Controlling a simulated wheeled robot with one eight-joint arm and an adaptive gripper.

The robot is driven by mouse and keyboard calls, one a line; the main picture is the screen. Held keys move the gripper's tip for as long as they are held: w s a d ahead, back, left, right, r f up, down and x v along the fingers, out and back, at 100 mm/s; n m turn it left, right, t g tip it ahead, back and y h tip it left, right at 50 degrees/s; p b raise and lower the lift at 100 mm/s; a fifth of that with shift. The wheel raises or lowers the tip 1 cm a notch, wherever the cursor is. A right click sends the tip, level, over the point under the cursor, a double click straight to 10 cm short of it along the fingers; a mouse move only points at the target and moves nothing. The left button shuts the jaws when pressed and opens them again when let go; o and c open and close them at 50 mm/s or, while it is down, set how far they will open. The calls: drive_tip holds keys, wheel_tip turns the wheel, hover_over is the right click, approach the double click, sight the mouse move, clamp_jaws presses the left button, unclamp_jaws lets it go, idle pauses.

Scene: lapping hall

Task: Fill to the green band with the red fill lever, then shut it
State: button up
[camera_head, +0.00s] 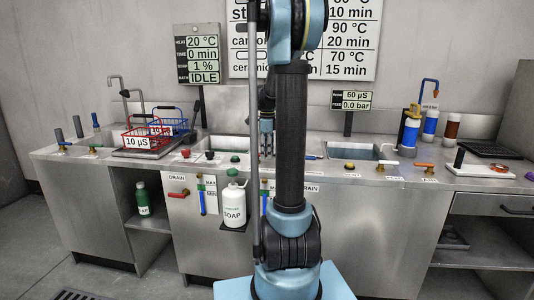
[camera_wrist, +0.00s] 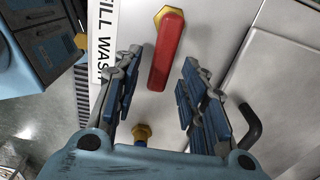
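In the wrist view a red lever (camera_wrist: 167,50) on a brass hex fitting lies beside a white label (camera_wrist: 103,40) reading "FILL WAS", cut off by a finger. My gripper (camera_wrist: 157,82) is open, with its fingers spread to either side of the lever's near end. I cannot tell if they touch it. In the head view my gripper (camera_head: 266,140) hangs over the middle of the bench, partly behind my arm, and the fill lever cannot be made out there. A blue level gauge (camera_head: 202,201) with MAX and a green mark stands on the cabinet front.
A red drain lever (camera_head: 178,194) sits left of the gauge. A white soap bottle (camera_head: 234,203) stands on a small shelf. Red and blue baskets (camera_head: 142,138) stand at left. A second brass fitting (camera_wrist: 142,132) and a dark bent handle (camera_wrist: 248,128) are near my fingers. The display (camera_head: 203,59) reads IDLE.

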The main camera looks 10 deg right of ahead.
clamp_jaws()
drive_tip(key=shift+w+d+n, duration=0.1)
drive_tip(key=shift+w+n, duration=0.3)
drive_tip(key=shift+n, duration=0.55)
drive_tip(key=shift+w+d+n, duration=0.1)
drive_tip(key=shift+w+n, duration=0.25)
drive_tip(key=shift+n, duration=0.6)
unclamp_jaws()
drive_tip(key=shift+r, duration=0.1)
wheel_tip(320, 180, up, 12)
